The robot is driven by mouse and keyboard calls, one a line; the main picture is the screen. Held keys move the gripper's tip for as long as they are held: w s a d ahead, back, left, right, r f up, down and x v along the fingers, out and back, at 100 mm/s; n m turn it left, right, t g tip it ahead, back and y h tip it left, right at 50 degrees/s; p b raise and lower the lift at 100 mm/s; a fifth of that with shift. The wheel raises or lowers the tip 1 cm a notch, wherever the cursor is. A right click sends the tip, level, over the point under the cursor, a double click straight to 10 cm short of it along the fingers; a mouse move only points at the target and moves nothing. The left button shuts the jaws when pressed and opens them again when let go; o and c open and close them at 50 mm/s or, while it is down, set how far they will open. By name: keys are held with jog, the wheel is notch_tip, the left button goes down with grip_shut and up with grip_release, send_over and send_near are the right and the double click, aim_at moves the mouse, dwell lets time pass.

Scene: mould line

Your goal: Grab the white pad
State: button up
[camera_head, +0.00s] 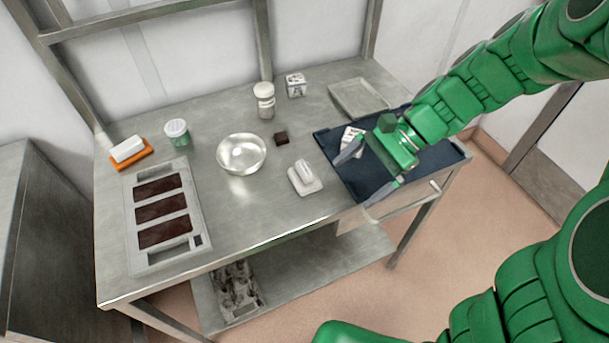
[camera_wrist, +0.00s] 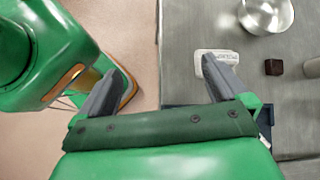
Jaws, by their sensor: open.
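Two white things could be the white pad. One is a white block (camera_head: 127,149) lying on an orange tray at the far left of the table. The other is a flat white piece with a raised rounded top (camera_head: 304,179), right of the bowl near the front edge. My gripper (camera_head: 364,173) is open and empty above the dark blue tray at the right. In the wrist view its fingers (camera_wrist: 167,70) are spread wide, apart over the table's edge.
The dark blue tray (camera_head: 430,164) holds a printed white item (camera_head: 351,136). Bare metal lies around the bowl.

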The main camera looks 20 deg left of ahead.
aim_at(305, 169)
jog(key=w+a+f+m+y, duration=0.1)
jog(key=w+a+f, duration=0.1)
jog(key=w+a+f+m+y, duration=0.1)
jog(key=w+a+f+m, duration=0.1)
jog(key=w, duration=0.1)
jog(key=w+a+f+m+y, duration=0.1)
jog(key=w+a+f, duration=0.1)
jog(key=a, duration=0.1)
jog(key=shift+w+m+g, duration=0.3)
jog(key=shift+w+g, duration=0.05)
jog(key=shift+g, duration=0.05)
jog(key=shift+a+r+x, duration=0.1)
jog(key=shift+x, duration=1.2)
jog(key=shift+a+r+x, duration=0.1)
jog(key=shift+r+x, duration=0.05)
jog(key=shift+x, duration=1.15)
jog(key=shift+a+r+x, duration=0.1)
jog(key=shift+x, duration=1.2)
jog(key=shift+w, duration=0.1)
jog(key=shift+c, duration=0.3)
jog(key=c, duration=0.7)
